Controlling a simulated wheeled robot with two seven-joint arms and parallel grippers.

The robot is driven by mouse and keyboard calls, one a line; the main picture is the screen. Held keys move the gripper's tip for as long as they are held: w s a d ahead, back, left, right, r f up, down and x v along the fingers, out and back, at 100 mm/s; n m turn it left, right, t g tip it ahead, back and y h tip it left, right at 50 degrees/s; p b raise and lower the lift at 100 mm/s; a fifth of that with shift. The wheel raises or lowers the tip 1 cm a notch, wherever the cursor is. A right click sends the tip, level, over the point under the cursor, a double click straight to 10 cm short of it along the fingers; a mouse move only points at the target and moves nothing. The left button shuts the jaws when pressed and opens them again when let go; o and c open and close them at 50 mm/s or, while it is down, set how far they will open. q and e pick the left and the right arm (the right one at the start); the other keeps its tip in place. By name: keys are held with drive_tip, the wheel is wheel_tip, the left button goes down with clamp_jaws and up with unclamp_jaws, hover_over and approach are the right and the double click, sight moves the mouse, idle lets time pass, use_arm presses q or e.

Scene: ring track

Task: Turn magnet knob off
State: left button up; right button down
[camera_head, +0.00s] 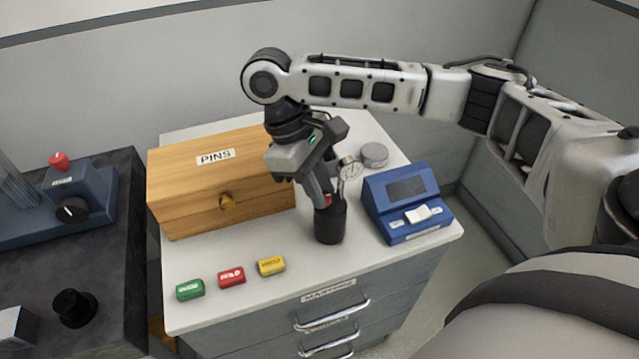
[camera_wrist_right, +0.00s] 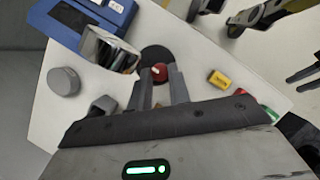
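My right gripper (camera_head: 325,190) points down at a black cylinder (camera_head: 330,222) on the white cabinet top. A small red part shows at the cylinder's top, beside the fingers. In the wrist view the red part (camera_wrist_right: 160,73) lies between the fingertips of my right gripper (camera_wrist_right: 161,80), with the cylinder's dark round shape behind it. I cannot tell whether the fingers grip it. A round dial gauge (camera_head: 350,168) shows right beside the fingers. On the left, a blue device (camera_head: 95,205) carries a black knob (camera_head: 72,209) with a pale mark and a red button.
A wooden PINS box (camera_head: 215,190) stands left of the gripper. A blue unit (camera_head: 408,203) with a white switch and a grey round tin (camera_head: 374,155) are to the right. Green (camera_head: 190,289), red (camera_head: 231,277) and yellow (camera_head: 271,265) blocks lie along the front. Another black knob (camera_head: 73,306) sits on the dark bench.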

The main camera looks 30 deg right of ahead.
drive_tip(key=shift+n, duration=0.4)
drive_tip(key=n, duration=0.2)
drive_tip(key=n+t+h, duration=0.1)
drive_tip(key=n, duration=0.1)
drive_tip(key=shift+s+a+h, duration=0.15)
drive_tip(key=shift+h, duration=0.15)
drive_tip(key=n+t, duration=0.1)
drive_tip(key=n, duration=0.1)
drive_tip(key=n+t, duration=0.1)
drive_tip(key=n, duration=0.2)
drive_tip(key=shift+s+h, duration=0.2)
drive_tip(key=shift+h, duration=0.1)
drive_tip(key=n, duration=0.2)
drive_tip(key=n+t, duration=0.1)
drive_tip(key=n, duration=0.1)
drive_tip(key=shift+s+t, duration=0.2)
drive_tip(key=shift+t, duration=0.1)
drive_tip(key=shift+s+n+t, duration=0.15)
drive_tip(key=shift+n+t, duration=0.65)
drive_tip(key=shift+n, duration=1.3)
drive_tip(key=c, duration=1.3)
unclamp_jaws()
